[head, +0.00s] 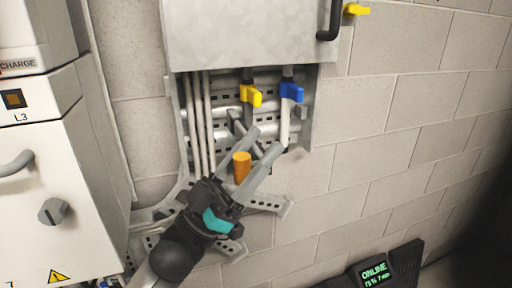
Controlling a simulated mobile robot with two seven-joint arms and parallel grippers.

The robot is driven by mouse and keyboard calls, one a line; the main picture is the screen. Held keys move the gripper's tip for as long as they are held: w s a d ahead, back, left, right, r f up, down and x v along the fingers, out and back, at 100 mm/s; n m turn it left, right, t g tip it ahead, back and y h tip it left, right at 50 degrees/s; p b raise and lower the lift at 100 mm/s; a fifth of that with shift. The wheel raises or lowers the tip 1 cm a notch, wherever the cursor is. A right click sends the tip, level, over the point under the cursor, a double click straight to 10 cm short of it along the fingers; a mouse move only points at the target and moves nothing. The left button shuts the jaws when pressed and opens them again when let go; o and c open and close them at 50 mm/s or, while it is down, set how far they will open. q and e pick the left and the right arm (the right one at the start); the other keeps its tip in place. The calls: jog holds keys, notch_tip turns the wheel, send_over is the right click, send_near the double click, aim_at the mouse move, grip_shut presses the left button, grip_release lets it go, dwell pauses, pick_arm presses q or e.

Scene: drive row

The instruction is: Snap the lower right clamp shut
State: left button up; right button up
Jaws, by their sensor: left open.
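My left gripper (263,142) reaches up from below, in front of the lower part of the wall panel. Its two grey fingers are parted, pointing up and right. An orange cylinder (242,167) shows between the fingers close to the palm; I cannot tell whether they touch it. A grey lever-like piece (237,122) stands just beyond the fingertips, by the pipes. I cannot make out the lower right clamp for certain; the gripper hides part of this area. My right gripper is not in view.
White pipes (196,125) run down at left. A white charge cabinet (60,185) stands left. The block wall (400,140) is bare at right.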

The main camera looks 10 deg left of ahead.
pick_arm(q)
grip_shut()
dwell(0.4)
dwell(0.9)
